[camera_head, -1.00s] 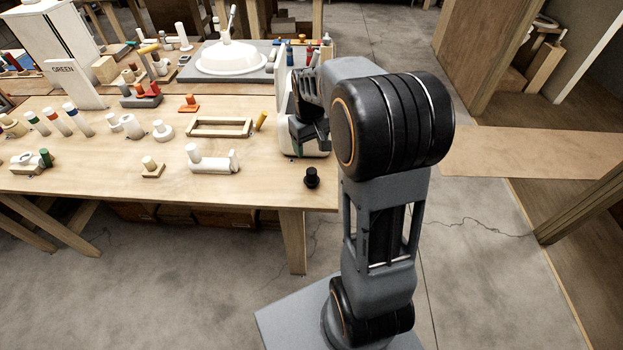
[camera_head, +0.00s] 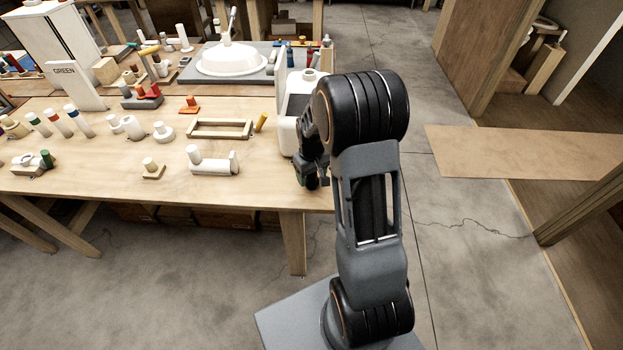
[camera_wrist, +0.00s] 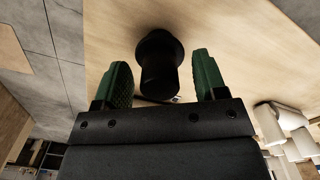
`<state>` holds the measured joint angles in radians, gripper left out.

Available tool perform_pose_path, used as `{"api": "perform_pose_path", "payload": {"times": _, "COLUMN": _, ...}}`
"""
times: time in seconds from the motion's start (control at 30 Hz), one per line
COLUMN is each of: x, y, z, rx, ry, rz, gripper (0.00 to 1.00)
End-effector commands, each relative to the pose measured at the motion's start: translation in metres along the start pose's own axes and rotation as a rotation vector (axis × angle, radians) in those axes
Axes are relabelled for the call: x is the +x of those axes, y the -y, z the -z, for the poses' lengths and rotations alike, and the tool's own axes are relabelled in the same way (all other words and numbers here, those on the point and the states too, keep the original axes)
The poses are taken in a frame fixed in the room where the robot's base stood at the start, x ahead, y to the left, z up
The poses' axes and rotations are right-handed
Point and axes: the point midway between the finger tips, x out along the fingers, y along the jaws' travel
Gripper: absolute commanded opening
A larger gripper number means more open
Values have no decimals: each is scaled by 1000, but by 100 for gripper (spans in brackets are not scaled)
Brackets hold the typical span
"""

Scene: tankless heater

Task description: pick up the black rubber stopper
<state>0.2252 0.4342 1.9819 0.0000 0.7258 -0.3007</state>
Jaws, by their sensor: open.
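The black rubber stopper (camera_wrist: 158,62) stands on the wooden table near its front right corner. In the wrist view it shows between the two green finger pads of my gripper (camera_wrist: 160,66), with a gap on each side. My gripper is open and holds nothing. In the head view my gripper (camera_head: 309,178) is low over the table's right front corner, and it largely hides the stopper there. I cannot tell exactly how deep the stopper sits between the fingers.
A white rounded housing (camera_head: 290,125) stands close behind my gripper. The table's front and right edges are close to my gripper.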

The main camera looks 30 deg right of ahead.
Motion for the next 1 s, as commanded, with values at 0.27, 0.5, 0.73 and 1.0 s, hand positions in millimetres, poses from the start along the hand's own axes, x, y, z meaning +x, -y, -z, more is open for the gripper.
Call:
{"api": "perform_pose_path", "payload": {"times": 0.27, "x": 12, "y": 0, "z": 0, "rx": 0, "ry": -1, "rz": 0, "gripper": 65}}
{"api": "perform_pose_path", "payload": {"times": 0.5, "x": 12, "y": 0, "z": 0, "rx": 0, "ry": 0, "rz": 0, "gripper": 55}}
{"api": "perform_pose_path", "payload": {"times": 0.73, "x": 12, "y": 0, "z": 0, "rx": 0, "ry": 0, "rz": 0, "gripper": 33}}
{"api": "perform_pose_path", "payload": {"times": 1.0, "x": 12, "y": 0, "z": 0, "rx": 0, "ry": 0, "rz": 0, "gripper": 7}}
